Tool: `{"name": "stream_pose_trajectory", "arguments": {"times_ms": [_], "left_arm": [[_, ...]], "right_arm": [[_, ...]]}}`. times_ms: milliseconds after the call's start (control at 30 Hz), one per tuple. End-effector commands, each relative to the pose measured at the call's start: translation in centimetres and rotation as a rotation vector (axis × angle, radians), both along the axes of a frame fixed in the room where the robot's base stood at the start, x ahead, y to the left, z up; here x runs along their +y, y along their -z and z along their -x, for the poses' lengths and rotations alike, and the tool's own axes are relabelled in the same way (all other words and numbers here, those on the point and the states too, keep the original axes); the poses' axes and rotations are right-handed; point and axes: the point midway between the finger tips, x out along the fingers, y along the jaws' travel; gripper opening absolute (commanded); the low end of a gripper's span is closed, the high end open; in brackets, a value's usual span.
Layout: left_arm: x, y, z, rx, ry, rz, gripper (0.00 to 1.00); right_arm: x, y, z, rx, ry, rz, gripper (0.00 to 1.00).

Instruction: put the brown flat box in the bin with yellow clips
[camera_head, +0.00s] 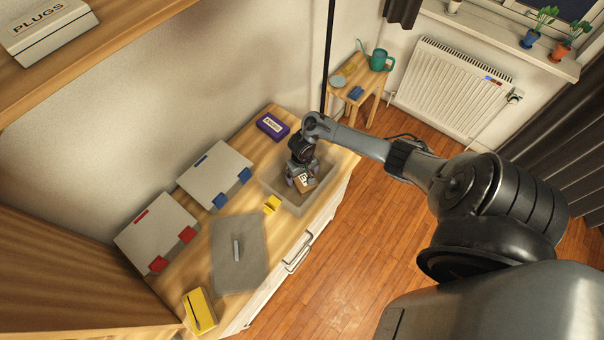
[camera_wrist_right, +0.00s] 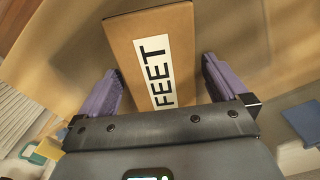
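The brown flat box (camera_wrist_right: 180,25), with a white FEET label, shows between the purple fingers of my right gripper (camera_wrist_right: 160,75) in the right wrist view. It is turned relative to the fingers, and narrow gaps show beside it, so the gripper looks open around it. In the head view the box (camera_head: 306,182) is tilted inside the grey bin (camera_head: 319,206), under my right gripper (camera_head: 302,184). A yellow clip (camera_head: 272,204) is on the bin's left side. The box's lower end is hidden in both views. My left gripper is not in view.
Closed bins with blue clips (camera_head: 214,172) and red clips (camera_head: 157,227) stand to the left. A purple box (camera_head: 272,126) lies behind the open bin, and a yellow box (camera_head: 200,311) at the near end.

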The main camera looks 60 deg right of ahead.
Motion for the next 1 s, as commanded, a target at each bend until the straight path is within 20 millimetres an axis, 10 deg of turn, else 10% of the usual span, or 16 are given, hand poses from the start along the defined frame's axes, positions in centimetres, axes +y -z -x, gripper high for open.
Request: {"name": "stream_pose_trajectory", "arguments": {"times_ms": [367, 1000], "left_arm": [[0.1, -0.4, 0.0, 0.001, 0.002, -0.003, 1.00], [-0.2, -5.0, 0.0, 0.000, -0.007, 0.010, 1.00]], "right_arm": [[0.0, -1.1, 0.0, -0.001, 0.000, 0.001, 1.00], [-0.1, -11.5, 0.0, -0.001, -0.001, 0.003, 1.00]]}}
